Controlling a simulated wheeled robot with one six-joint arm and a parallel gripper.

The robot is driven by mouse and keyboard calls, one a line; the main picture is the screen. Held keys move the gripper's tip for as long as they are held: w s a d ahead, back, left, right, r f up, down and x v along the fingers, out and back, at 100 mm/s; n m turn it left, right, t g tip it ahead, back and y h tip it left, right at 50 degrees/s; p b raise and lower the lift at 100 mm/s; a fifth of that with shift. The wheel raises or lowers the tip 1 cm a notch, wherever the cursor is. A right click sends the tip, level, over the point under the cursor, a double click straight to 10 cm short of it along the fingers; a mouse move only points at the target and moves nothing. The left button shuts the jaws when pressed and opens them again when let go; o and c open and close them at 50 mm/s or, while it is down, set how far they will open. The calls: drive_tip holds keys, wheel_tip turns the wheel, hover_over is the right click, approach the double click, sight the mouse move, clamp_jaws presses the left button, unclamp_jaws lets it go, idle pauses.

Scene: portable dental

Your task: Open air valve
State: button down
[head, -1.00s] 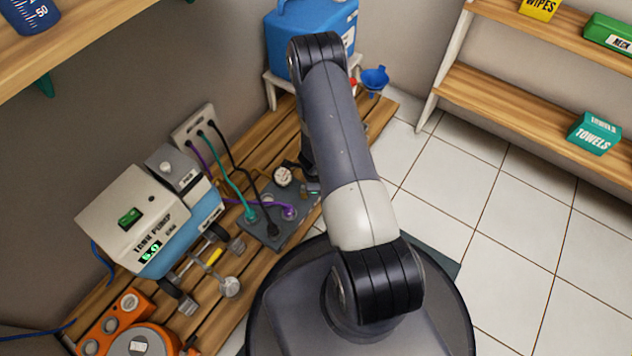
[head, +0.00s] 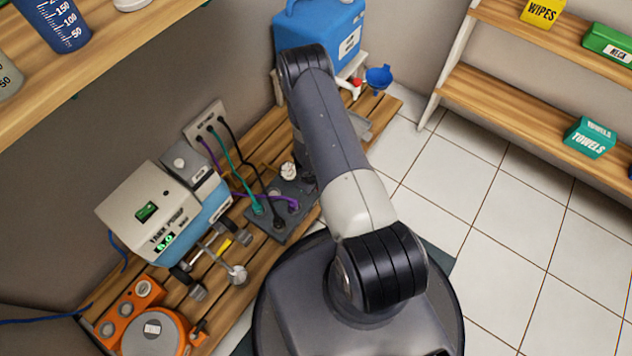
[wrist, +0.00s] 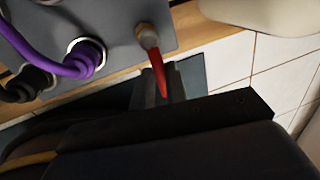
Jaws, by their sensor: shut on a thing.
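In the wrist view, a red lever (wrist: 162,76) sticks out from a brass-coloured fitting (wrist: 147,35) on the grey panel box (wrist: 118,18). I take this to be the air valve. My gripper (wrist: 163,88) is shut on the red lever, with a dark finger on either side of it. In the head view, my arm hides the lever and most of the gripper. The grey box also shows there (head: 272,222), on the wooden slats, with hoses plugged into it.
A purple hose (wrist: 70,60) and a black plug (wrist: 25,85) sit close to the left of the gripper. A tank pump unit (head: 165,215), a wall outlet (head: 205,122) and a blue container (head: 310,30) stand around the box. Tiled floor (head: 480,200) is clear at right.

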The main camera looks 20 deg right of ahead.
idle(0.4)
drive_tip(key=c, duration=1.4)
unclamp_jaws()
drive_tip(key=shift+c, duration=0.2)
wheel_tip(320, 180, up, 11)
drive_tip(key=s+a+p, duration=0.1)
drive_tip(key=a+p, duration=0.1)
drive_tip(key=p, duration=0.2)
drive_tip(key=shift+f, duration=0.15)
drive_tip(key=shift+f, duration=0.1)
drive_tip(key=f+b, duration=0.1)
drive_tip(key=f, duration=0.2)
drive_tip(key=d+f+b, duration=0.1)
drive_tip(key=f, duration=0.3)
drive_tip(key=w+d+f+b, duration=0.1)
drive_tip(key=f+b, duration=0.1)
drive_tip(key=f, duration=0.1)
drive_tip(key=shift+f, duration=0.35)
drive_tip(key=shift+r, duration=0.1)
